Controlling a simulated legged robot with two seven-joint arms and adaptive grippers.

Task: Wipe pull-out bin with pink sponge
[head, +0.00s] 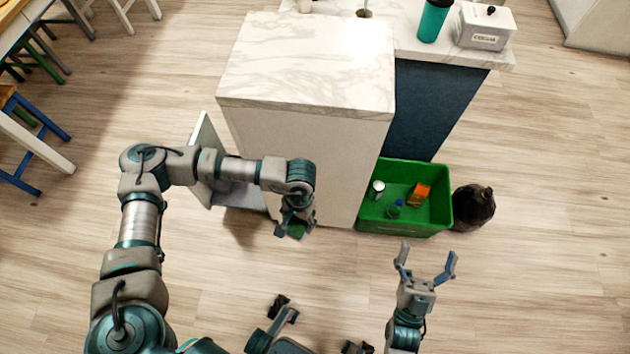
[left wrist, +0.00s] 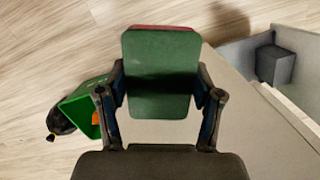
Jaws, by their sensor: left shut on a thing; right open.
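My left gripper (head: 294,226) is shut on the sponge (head: 298,231), in front of the white cabinet side. In the left wrist view the sponge (left wrist: 160,75) shows a dark green face with a thin pink-red edge at its top, held between both fingers. The pull-out bin (head: 203,160) stands out from the cabinet's left side, partly hidden behind my left arm. The pull-out bin also shows at the right of the left wrist view (left wrist: 290,60), apart from the sponge. My right gripper (head: 427,260) is open and empty, low in the head view.
A green crate (head: 440,215) with a can, a bottle and an orange item stands right of the cabinet (head: 300,150). A dark bag (head: 474,207) lies beside it. Floor in front is clear.

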